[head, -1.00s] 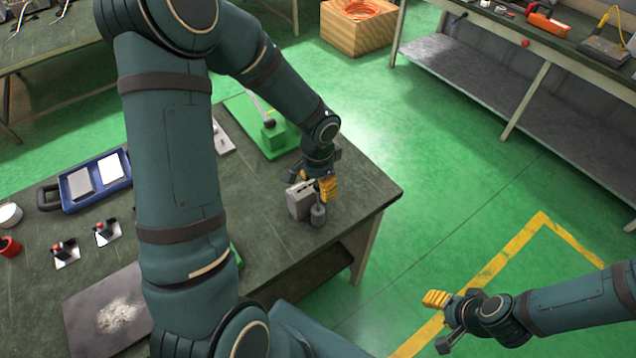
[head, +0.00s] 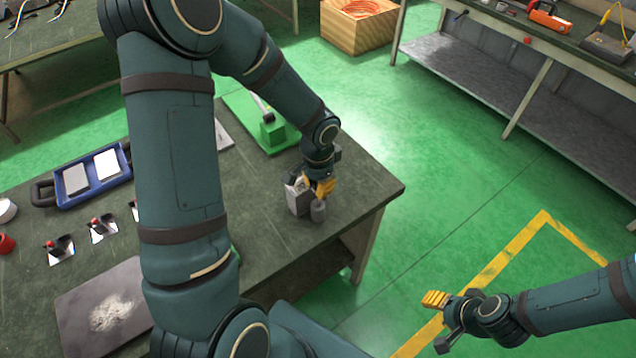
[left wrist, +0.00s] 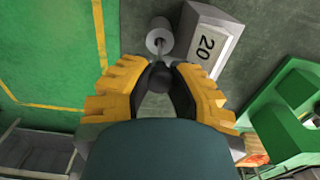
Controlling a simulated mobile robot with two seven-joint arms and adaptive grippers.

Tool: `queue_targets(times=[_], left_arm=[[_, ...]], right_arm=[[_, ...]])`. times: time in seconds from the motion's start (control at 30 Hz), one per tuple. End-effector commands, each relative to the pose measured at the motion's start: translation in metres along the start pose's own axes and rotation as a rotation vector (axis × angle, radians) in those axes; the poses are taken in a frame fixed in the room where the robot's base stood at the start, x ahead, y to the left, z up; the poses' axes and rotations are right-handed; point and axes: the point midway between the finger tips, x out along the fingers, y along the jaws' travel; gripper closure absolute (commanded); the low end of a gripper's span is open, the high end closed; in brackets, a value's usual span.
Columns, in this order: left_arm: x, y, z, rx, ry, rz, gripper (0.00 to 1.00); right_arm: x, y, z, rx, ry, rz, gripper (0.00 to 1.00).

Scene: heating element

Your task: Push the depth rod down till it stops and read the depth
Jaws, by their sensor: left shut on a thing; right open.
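A grey block (head: 298,200) stands near the table's right edge; its pale face reads "20" in the left wrist view (left wrist: 205,48). A small grey cylinder (head: 318,211) is beside it, also in the left wrist view (left wrist: 160,38). A thin rod (left wrist: 160,55) shows between this cylinder and a dark round knob (left wrist: 157,76), which I take for the depth rod's top. My left gripper (head: 322,190) is shut on the knob, yellow fingers on both sides (left wrist: 157,82). The rod's lower end is hidden. My right gripper (head: 440,322) is open and empty over the floor.
A green stand (head: 270,135) is on the table behind my left gripper. A blue tray (head: 92,175), small red-knobbed pieces (head: 60,248) and a dark plate with pale powder (head: 105,310) lie to the left.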

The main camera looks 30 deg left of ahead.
Motion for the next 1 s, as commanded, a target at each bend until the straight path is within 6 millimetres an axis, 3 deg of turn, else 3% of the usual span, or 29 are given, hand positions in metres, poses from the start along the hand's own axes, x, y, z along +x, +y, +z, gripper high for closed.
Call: queue_targets(times=[0.07,0.37,0.4,0.47,0.5,0.83,1.0], left_arm=[[0.009,0.000,0.000,0.001,-0.001,0.000,1.00],[0.006,0.000,0.000,0.000,-0.001,0.000,1.00],[0.006,0.000,0.000,0.000,-0.001,0.000,0.67],[0.006,0.000,0.000,0.000,0.000,0.000,0.46],[0.006,0.000,0.000,0.000,0.000,0.000,0.44],[0.004,0.000,0.000,0.000,0.001,-0.001,0.44],[-0.016,-0.001,-0.001,-0.001,0.004,-0.003,0.44]], right_arm=[[0.008,0.003,0.001,0.000,0.000,0.001,0.53],[0.006,0.002,0.001,0.000,0.001,0.002,0.53],[0.006,0.002,0.001,0.000,0.001,0.002,0.53],[0.006,0.002,0.001,0.000,0.000,0.002,0.53],[0.006,0.002,0.001,0.000,0.000,0.002,0.53],[0.007,0.003,0.001,0.000,0.000,0.002,0.53],[0.007,0.003,0.001,0.000,0.000,0.002,0.53]])
